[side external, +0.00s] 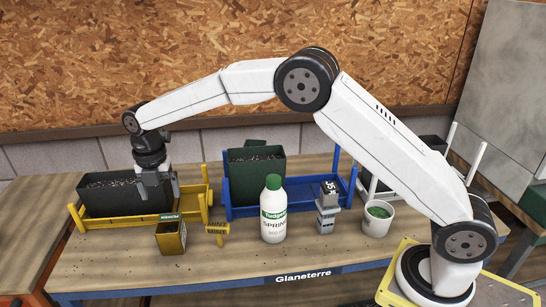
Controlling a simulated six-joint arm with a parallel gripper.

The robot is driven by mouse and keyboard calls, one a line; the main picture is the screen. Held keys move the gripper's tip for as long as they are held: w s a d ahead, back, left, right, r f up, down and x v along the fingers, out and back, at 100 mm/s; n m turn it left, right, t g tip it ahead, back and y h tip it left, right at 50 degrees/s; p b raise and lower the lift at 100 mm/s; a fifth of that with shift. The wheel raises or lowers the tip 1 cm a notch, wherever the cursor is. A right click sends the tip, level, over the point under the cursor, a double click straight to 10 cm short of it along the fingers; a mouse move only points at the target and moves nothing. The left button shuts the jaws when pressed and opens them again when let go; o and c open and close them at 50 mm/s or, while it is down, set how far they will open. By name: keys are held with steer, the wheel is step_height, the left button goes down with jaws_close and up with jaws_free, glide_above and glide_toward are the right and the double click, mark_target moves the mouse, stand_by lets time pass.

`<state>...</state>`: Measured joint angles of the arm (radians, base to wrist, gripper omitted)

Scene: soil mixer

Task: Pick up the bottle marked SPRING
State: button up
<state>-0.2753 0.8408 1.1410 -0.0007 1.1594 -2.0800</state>
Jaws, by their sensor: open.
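The bottle marked SPRING (273,222) stands upright on the front middle of the bench. It is white with a green cap and a green label band. My gripper (160,194) is at the left, open and pointing down over the soil-filled dark bin in the yellow frame. It is well to the left of the bottle and apart from it. No object shows between its fingers.
A yellow-and-green box (171,238) and a small yellow item (216,233) stand left of the bottle. A grey block-like item (326,218) and a white cup (377,220) stand to its right. Behind is a dark green soil bin (256,180) in a blue frame (300,207).

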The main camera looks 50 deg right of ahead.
step_height(320, 180, up, 7)
steer(key=s+d+n+t+y, duration=0.95)
steer(key=s+d+n, duration=0.75)
steer(key=s+d, duration=0.55)
steer(key=shift+t, duration=0.35)
step_height(320, 180, down, 5)
steer(key=shift+a+r, duration=0.1)
steer(key=shift+a, duration=0.05)
stand_by(0.4)
